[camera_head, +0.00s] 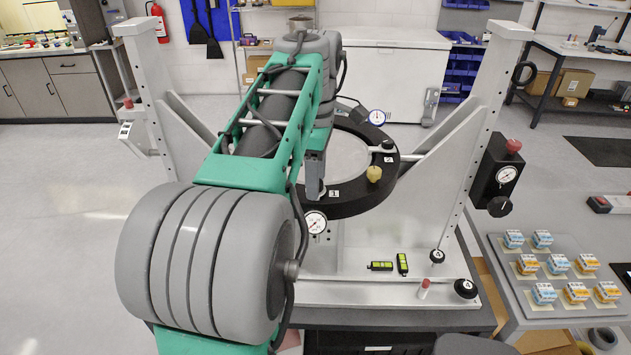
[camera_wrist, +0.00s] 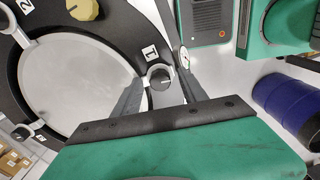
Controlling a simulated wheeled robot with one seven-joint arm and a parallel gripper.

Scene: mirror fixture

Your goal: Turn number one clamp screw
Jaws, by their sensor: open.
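The black fixture ring (camera_head: 385,187) holds a pale round disc, seen in both views. The number one clamp screw is a dark knob (camera_wrist: 160,78) beside the white "1" label (camera_wrist: 150,52) in the wrist view. In the head view my arm hides this knob, while its label (camera_head: 334,193) shows. My gripper (camera_wrist: 156,72) is open, with one finger on each side of the knob. I cannot tell how far down the fingers reach. In the head view my gripper (camera_head: 314,180) points down at the front of the ring.
A yellow knob (camera_head: 374,173) and the number two clamp (camera_head: 388,146) stand on the ring to the right. A dial gauge (camera_head: 316,222) sits just below my gripper. White uprights (camera_head: 475,130) flank the ring. A tray of small boxes (camera_head: 558,268) stands at right.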

